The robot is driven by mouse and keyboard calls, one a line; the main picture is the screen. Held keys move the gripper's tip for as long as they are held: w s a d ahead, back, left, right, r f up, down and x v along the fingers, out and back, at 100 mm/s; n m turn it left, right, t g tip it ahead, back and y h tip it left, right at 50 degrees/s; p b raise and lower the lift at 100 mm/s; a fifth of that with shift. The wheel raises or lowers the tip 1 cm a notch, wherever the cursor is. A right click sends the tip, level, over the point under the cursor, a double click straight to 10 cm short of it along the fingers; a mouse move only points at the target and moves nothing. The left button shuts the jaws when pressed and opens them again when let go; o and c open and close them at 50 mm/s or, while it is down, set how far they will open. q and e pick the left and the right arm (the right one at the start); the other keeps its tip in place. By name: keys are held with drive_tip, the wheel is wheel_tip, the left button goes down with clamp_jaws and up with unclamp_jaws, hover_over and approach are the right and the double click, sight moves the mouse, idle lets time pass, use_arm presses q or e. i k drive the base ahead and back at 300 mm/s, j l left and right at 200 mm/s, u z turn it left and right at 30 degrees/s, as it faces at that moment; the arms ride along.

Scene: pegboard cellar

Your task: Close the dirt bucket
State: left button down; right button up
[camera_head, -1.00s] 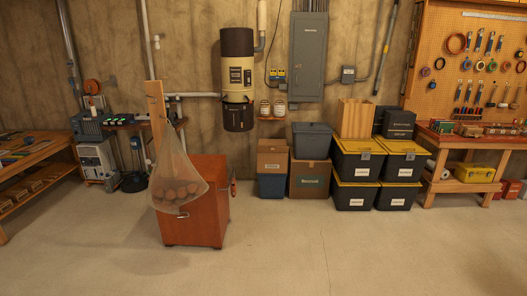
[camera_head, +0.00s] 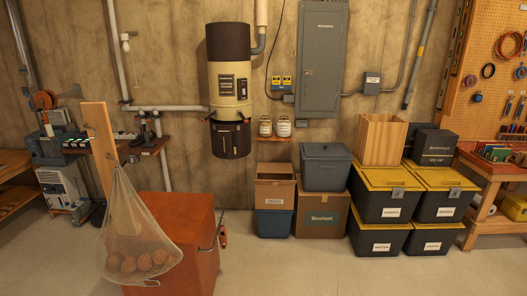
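A wall-mounted cylindrical vacuum unit (camera_head: 229,85) with a dark top and a cream middle hangs on the concrete wall, left of centre. Its black dirt bucket (camera_head: 231,141) sits at the bottom, directly under the cream body. Small latch-like parts show where the two meet, around the bucket's upper rim. At this distance I cannot tell whether the bucket is seated or latched. Neither of my grippers is in view.
An orange-brown cabinet (camera_head: 190,235) with a net bag of balls (camera_head: 140,255) on a wooden post stands at front left. Boxes (camera_head: 322,212) and yellow-lidded bins (camera_head: 384,197) line the wall at right. Floor (camera_head: 330,270) before them is clear.

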sight(231, 140)
drive_tip(key=i, duration=2.6)
drive_tip(key=i+l+u, duration=0.1)
drive_tip(key=i, duration=1.2)
drive_tip(key=i+l, duration=0.1)
drive_tip(key=i, duration=1.2)
